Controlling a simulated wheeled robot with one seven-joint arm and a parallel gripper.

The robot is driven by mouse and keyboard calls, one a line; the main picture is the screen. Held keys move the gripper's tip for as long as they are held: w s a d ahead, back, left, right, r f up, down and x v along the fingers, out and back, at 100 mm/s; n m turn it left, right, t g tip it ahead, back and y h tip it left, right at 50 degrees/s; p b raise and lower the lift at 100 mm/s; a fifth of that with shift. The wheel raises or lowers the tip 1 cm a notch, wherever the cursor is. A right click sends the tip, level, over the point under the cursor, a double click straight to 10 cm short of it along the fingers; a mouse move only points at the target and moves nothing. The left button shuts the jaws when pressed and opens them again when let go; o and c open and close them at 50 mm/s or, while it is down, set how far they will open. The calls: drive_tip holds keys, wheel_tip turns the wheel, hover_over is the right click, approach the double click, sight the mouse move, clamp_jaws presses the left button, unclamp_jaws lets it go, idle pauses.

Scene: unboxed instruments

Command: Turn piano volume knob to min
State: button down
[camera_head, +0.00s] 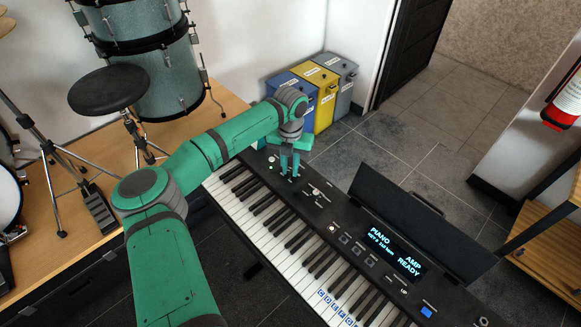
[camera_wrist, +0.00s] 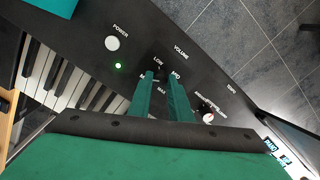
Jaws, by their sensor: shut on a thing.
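The piano (camera_head: 328,212) is a long black keyboard running from centre left to lower right in the head view. Its volume knob (camera_wrist: 160,74) is a small dark knob below the VOLUME label in the wrist view, with LOW and other partly covered labels around it. My green gripper (camera_head: 290,170) points down at the piano's far-left control panel. In the wrist view my gripper (camera_wrist: 163,80) has its two fingers on either side of the knob, closed on it. The fingers hide most of the knob, so its exact setting cannot be read.
A white power button (camera_wrist: 112,43) and a lit green light are left of the knob. Another knob (camera_wrist: 208,117) is to the right. The piano's display (camera_head: 396,254) reads PIANO and AMP READY. Bins (camera_head: 328,92) stand behind the piano, and drums (camera_head: 150,85) at the left.

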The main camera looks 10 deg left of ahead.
sight(290, 170)
drive_tip(key=shift+w+r+n, duration=0.1)
drive_tip(key=shift+w+n, duration=0.05)
drive_tip(key=shift+n, duration=1.25)
drive_tip(key=c, duration=1.6)
unclamp_jaws()
wheel_tip(290, 170, up, 11)
drive_tip(key=shift+f, duration=0.1)
